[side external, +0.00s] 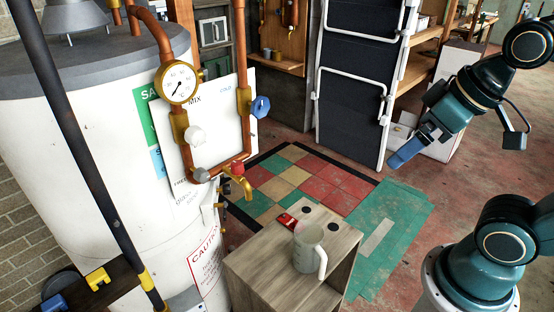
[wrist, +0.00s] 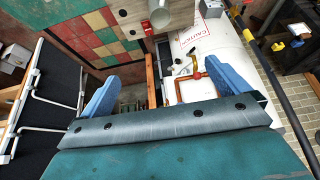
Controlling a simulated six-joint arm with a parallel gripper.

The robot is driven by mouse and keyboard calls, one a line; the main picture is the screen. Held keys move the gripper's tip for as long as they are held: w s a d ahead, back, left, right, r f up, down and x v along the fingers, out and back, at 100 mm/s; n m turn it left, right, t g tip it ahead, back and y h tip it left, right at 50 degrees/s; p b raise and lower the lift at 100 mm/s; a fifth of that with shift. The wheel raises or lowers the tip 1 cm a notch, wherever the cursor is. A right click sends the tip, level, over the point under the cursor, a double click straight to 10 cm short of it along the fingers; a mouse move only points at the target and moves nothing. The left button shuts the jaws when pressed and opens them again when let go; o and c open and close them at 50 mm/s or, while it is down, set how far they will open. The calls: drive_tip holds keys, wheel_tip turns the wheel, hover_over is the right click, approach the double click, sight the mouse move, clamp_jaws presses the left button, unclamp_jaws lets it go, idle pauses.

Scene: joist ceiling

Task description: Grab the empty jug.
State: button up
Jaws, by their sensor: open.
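The jug (side external: 307,250) is a translucent grey-white vessel with a white handle on its right side. It stands upright on a wooden stand (side external: 258,268), and no contents can be made out in it. In the wrist view the jug (wrist: 159,14) shows at the top edge, partly cut off. My gripper (side external: 398,157) is at the upper right in the side external view, well above and away from the jug. In the wrist view its two blue fingers (wrist: 164,88) are spread wide apart with nothing between them.
A white tank (side external: 70,150) with copper pipes, a gauge (side external: 179,83) and a red-handled tap (side external: 238,169) stands left of the stand. A small red object (side external: 287,221) and dark discs lie beside the jug. A black folding platform (side external: 355,90) stands behind. Tiled floor between is clear.

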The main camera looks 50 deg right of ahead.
drive_tip(key=n+g+y, duration=0.2)
drive_tip(key=n, duration=0.4)
hover_over(314, 232)
drive_tip(key=s+d, duration=0.2)
drive_tip(key=s, duration=0.2)
wheel_tip(314, 232, down, 28)
drive_tip(key=shift+w+f, duration=0.25)
drive_tip(key=shift+f, duration=0.15)
drive_tip(key=shift+x, duration=4.1)
drive_tip(key=shift+w+a, duration=0.15)
drive_tip(key=shift+x, duration=2.55)
